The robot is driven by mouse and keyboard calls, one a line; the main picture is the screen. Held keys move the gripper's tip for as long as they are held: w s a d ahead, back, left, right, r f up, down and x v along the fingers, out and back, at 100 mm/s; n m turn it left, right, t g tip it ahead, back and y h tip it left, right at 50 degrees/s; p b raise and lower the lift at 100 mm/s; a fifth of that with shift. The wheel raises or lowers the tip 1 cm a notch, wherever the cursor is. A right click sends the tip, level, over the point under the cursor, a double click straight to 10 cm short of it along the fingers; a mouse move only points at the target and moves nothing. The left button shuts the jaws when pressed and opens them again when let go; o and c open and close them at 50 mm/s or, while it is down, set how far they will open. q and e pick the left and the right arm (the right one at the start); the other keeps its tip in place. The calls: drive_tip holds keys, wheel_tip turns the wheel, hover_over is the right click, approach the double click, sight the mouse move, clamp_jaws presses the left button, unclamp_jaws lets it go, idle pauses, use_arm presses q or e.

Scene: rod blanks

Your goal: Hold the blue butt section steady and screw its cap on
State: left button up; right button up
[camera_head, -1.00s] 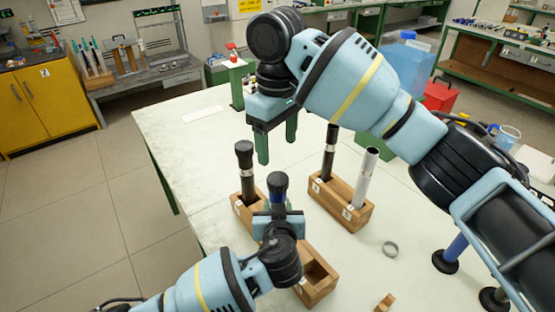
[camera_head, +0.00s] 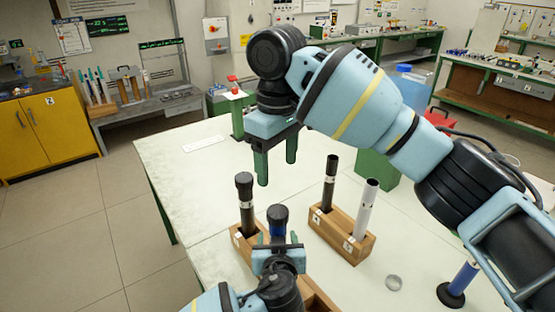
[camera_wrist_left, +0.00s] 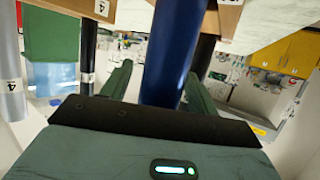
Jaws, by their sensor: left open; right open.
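The blue butt section (camera_head: 277,229) stands upright with a wide black top end. It also shows in the left wrist view (camera_wrist_left: 170,55) as a dark blue tube between the fingers. My left gripper (camera_head: 279,250) is open around it, with gaps beside the tube; its fingers (camera_wrist_left: 160,90) do not visibly close on it. The left gripper hides the section's lower part. My right gripper (camera_head: 276,165) is open and empty, pointing down above the table, behind the blue section in the picture. A small grey ring-like piece (camera_head: 394,282) lies on the table at right; I cannot tell whether it is the cap.
A black rod (camera_head: 245,200) stands close left of the blue section. A wooden block (camera_head: 355,247) at right holds another black rod (camera_head: 330,185) and a pale tube (camera_head: 365,210). A blue piece with a black disc (camera_head: 455,290) is at lower right.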

use_arm(q)
drive_tip(key=v, duration=0.8)
use_arm(e)
drive_tip(key=shift+w+f, duration=0.1)
drive_tip(key=shift+f, duration=0.35)
